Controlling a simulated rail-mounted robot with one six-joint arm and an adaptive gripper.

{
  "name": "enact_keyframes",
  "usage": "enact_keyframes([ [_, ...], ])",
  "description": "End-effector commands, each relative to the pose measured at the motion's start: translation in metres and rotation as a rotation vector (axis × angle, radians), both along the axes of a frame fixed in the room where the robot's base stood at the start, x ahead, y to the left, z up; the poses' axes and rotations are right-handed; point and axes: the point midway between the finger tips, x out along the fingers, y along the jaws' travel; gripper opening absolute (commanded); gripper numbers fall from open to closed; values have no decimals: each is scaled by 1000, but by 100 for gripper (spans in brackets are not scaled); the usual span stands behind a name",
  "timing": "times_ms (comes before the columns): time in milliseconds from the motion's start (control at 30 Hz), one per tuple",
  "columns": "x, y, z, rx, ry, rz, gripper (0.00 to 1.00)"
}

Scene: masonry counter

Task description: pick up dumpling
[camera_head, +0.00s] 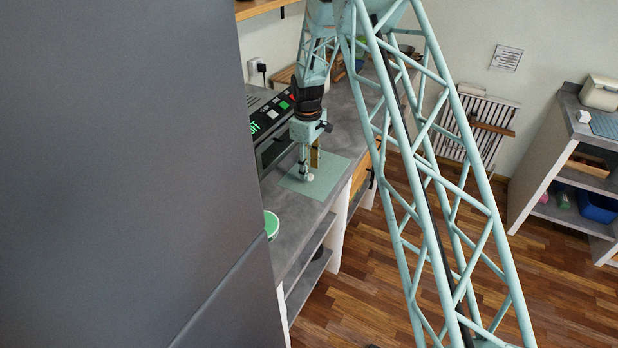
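A small white thing, likely the dumpling (310,178), lies on a pale green translucent mat (331,177) on the grey counter. My gripper (306,170) points down right at it, with its fingertips at or just above it. The fingers are small in the picture and partly overlap the white thing. I cannot tell whether they touch it or are closed on it.
A dark appliance with a lit green display and buttons (271,115) stands beside my gripper against the wall. A green-and-white bowl (271,224) sits nearer on the counter (297,226), partly hidden by a large grey panel. The counter's right edge drops to open shelves.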

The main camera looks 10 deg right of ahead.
Motion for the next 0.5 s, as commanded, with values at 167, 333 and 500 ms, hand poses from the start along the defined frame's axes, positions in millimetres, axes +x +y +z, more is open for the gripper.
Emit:
enact_keyframes([
  [167,1,-1,-18,0,0,0,36],
  [333,1,-1,-28,0,-1,0,36],
  [500,2,-1,-32,0,-1,0,36],
])
